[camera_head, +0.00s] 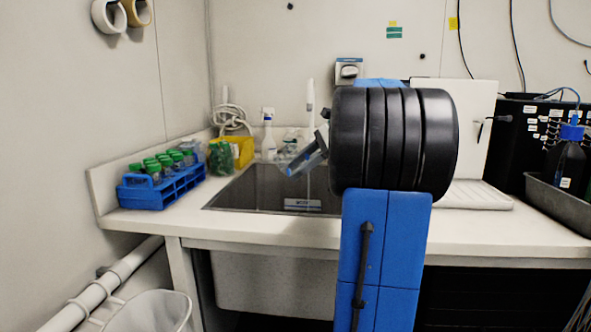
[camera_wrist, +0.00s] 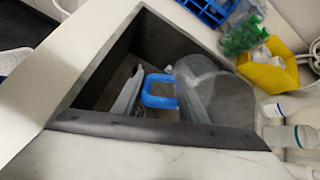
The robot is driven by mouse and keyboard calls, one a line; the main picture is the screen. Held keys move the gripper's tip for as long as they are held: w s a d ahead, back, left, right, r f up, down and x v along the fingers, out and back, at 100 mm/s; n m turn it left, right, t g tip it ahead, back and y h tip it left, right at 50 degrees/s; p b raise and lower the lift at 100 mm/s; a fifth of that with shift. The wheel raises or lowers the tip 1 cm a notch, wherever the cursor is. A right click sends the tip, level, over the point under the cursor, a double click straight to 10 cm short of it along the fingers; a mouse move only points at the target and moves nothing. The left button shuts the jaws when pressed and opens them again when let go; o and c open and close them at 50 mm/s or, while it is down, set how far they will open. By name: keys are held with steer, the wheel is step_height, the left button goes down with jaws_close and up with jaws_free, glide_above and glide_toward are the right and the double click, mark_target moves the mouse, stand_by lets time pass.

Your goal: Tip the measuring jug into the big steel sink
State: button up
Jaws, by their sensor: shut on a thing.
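The big steel sink (camera_head: 250,192) is set into the white bench, its dark opening left of my arm; in the wrist view its grey wall (camera_wrist: 150,130) frames the scene. My gripper (camera_head: 303,160) is over the sink's back part, angled down to the left, and partly hidden behind my wrist. The measuring jug (camera_wrist: 215,92) is clear, with a blue handle (camera_wrist: 160,90), and shows over the sink in the wrist view. My gripper is shut on it at the handle side. The jug looks tilted; whether liquid is in it I cannot tell.
A blue rack (camera_head: 160,190) of green-capped tubes stands left of the sink. A yellow bin (camera_head: 243,150) and a spray bottle (camera_head: 268,140) stand behind it. A blue-capped dark bottle (camera_head: 568,160) is at the far right. My arm hides the bench's middle.

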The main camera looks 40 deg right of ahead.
mark_target(296, 154)
steer(key=shift+w+a+r+t+y, duration=0.1)
steer(key=shift+r+t+y, duration=0.3)
steer(key=shift+t+y, duration=0.25)
steer(key=shift+a+r+t+y, duration=0.1)
steer(key=shift+r+t+y, duration=0.3)
steer(key=shift+t+y, duration=0.25)
steer(key=shift+t, duration=0.3)
steer(key=shift+w+r+t+y, duration=0.1)
steer(key=shift+r+t+y, duration=0.3)
steer(key=shift+r+y, duration=0.1)
stand_by(0.5)
steer(key=shift+r+t+y, duration=0.35)
steer(key=shift+t+y, duration=0.25)
steer(key=shift+t, duration=0.2)
steer(key=shift+r+t+y, duration=0.45)
steer(key=shift+t+y, duration=0.15)
steer(key=shift+t, duration=0.1)
